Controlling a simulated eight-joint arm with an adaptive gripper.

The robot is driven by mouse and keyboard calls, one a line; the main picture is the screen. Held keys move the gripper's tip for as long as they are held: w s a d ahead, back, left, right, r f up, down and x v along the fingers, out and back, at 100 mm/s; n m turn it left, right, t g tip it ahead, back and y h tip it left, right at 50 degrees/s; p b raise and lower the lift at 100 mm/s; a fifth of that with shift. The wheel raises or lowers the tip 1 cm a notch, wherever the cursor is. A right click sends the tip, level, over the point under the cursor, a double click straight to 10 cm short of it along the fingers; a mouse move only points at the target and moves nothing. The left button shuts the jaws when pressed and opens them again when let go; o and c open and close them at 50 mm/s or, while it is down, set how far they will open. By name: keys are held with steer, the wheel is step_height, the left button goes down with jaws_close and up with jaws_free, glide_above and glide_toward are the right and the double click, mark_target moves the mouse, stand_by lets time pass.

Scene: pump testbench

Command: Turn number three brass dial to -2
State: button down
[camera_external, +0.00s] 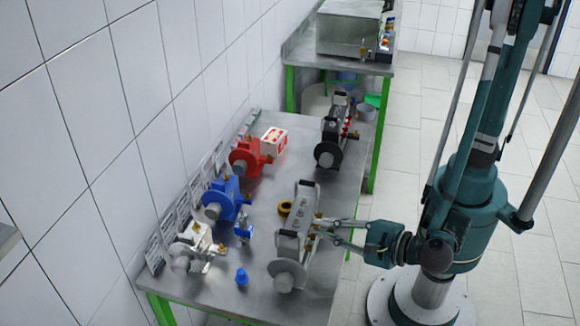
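A grey pump block (294,222) with a round grey disc at its near end stands on the steel table (190,287), close to the table's right edge. Small brass dials (316,229) show on the block's right side; their numbers and settings are too small to read. My gripper (321,227) reaches in from the right, with its fingertips at these dials. The two fingers are apart near the palm and run toward the block. Whether the tips touch or grip a dial cannot be told, and the fingers partly cover the dials.
Blue (224,200), red (250,156) and white (194,247) pumps line the wall side. A black pump (330,137) stands at the far right. A brass ring (285,208), blue cone (242,276) and small blue part (243,228) lie between. Open floor is right of the table.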

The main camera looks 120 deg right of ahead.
steer(key=shift+n+b, duration=0.3)
steer(key=shift+b, duration=0.05)
steer(key=shift+w+a+f+n+h+b, duration=0.1)
steer(key=shift+n+h+b, duration=0.45)
steer(key=shift+n+b, duration=0.55)
steer(key=shift+f+n+h+b, duration=0.1)
steer(key=shift+n+h+b, duration=0.45)
steer(key=shift+n+b, duration=0.55)
steer(key=c, duration=2.4)
jaws_free()
steer(key=shift+v, duration=6.05)
